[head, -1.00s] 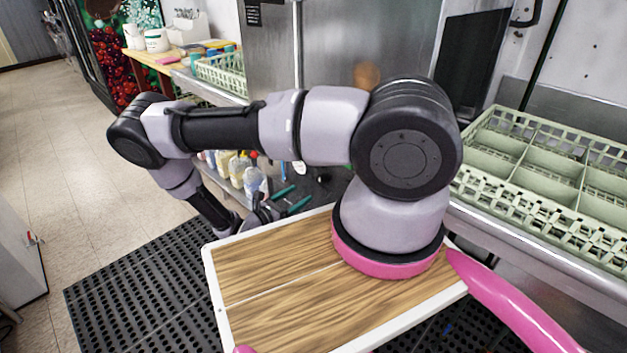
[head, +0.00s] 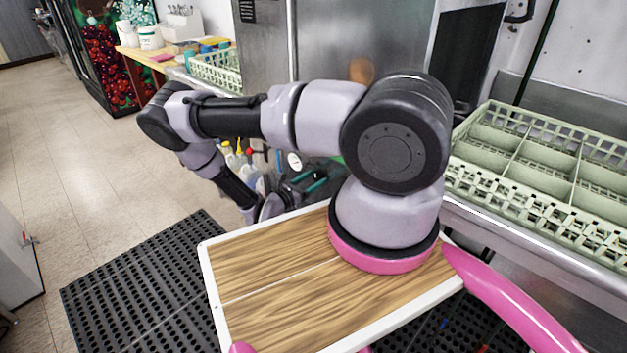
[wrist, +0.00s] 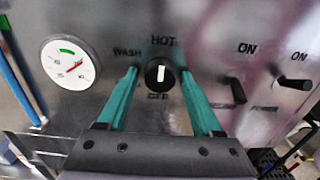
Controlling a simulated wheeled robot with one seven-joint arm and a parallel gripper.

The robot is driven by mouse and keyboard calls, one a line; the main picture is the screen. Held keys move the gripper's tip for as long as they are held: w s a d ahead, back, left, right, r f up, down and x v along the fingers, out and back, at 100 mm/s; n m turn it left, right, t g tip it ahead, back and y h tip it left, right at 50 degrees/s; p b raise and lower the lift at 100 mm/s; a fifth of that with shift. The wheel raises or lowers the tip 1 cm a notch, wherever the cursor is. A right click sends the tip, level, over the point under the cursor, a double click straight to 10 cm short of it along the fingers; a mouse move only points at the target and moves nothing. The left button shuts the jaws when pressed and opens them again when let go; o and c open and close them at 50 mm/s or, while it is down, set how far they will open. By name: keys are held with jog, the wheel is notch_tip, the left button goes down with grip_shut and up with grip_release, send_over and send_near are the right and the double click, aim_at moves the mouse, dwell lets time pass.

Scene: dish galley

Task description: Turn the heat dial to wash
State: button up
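The heat dial (wrist: 158,74) is a round black knob with a white pointer line on a steel panel in the wrist view. The line points about straight up, toward the label HOT; the label WASH is at its upper left. My gripper (wrist: 159,76) is open, with one teal finger on each side of the knob. Gaps show between the fingertips and the knob; I cannot tell the depth. In the head view the teal fingers show beyond my arm, and the dial cannot be made out.
A white round gauge (wrist: 70,64) sits left of the dial. Two black switches, one near (wrist: 234,90) and one farther right (wrist: 295,83), are marked ON. A blue pipe (wrist: 20,85) runs at the left edge. Green dish racks (head: 550,165) stand on the right counter.

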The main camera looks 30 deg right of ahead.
grip_shut()
jog(key=shift+n, duration=0.3)
jog(key=n, duration=1.1)
dwell(0.4)
jog(key=shift+o, duration=2.2)
grip_release()
